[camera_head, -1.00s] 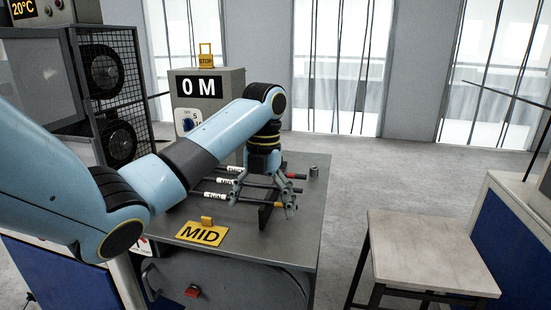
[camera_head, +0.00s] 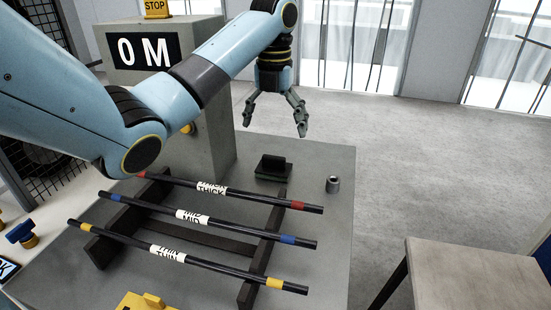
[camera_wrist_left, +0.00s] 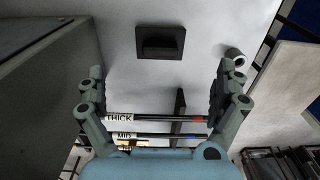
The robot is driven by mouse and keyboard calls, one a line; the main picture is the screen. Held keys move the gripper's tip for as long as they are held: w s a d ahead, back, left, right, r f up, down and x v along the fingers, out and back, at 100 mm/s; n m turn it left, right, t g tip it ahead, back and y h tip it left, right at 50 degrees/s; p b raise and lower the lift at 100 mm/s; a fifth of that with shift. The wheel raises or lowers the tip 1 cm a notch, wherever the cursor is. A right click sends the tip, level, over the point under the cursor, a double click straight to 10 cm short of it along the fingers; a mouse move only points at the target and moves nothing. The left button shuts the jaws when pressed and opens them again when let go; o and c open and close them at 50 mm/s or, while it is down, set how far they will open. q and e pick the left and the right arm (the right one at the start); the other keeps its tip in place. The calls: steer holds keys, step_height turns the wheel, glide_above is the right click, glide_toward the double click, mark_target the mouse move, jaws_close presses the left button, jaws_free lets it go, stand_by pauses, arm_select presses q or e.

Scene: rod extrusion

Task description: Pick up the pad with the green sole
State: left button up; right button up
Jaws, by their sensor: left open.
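The pad (camera_head: 273,169) is a small dark block with a raised grip on top and a dark greenish base. It lies on the grey table, behind the rack of rods. In the left wrist view the pad (camera_wrist_left: 160,42) shows whole, ahead of the fingers and near the top middle. My left gripper (camera_head: 275,127) hangs above the table, apart from the pad, with its fingers spread and nothing between them. Both of its fingers also show in the left wrist view (camera_wrist_left: 161,88). My right gripper is in neither view.
Three black rods, labelled thick (camera_head: 240,192), mid (camera_head: 239,226) and thin (camera_head: 213,263), lie across a dark rack (camera_head: 262,245). A small metal cylinder (camera_head: 333,184) stands right of the pad. A grey machine (camera_head: 205,140) marked 0 M stands left.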

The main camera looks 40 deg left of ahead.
mark_target(274, 156)
arm_select(q)
steer(key=f+b, duration=0.2)
steer(key=f, duration=0.1)
steer(key=shift+s+d, duration=0.1)
steer(key=shift+s, duration=0.1)
steer(key=f, duration=0.6)
steer(key=shift+s+d+f, duration=0.15)
steer(key=shift+s+f, duration=0.05)
steer(key=shift+f, duration=0.45)
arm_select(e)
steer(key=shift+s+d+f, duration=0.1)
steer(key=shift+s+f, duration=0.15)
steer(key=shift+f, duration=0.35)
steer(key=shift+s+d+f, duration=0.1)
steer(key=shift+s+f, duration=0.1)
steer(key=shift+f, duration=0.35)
arm_select(q)
steer(key=shift+c, duration=0.3)
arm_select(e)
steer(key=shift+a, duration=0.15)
arm_select(q)
steer(key=shift+c, duration=1.1)
steer(key=c, duration=1)
steer(key=shift+o, duration=0.2)
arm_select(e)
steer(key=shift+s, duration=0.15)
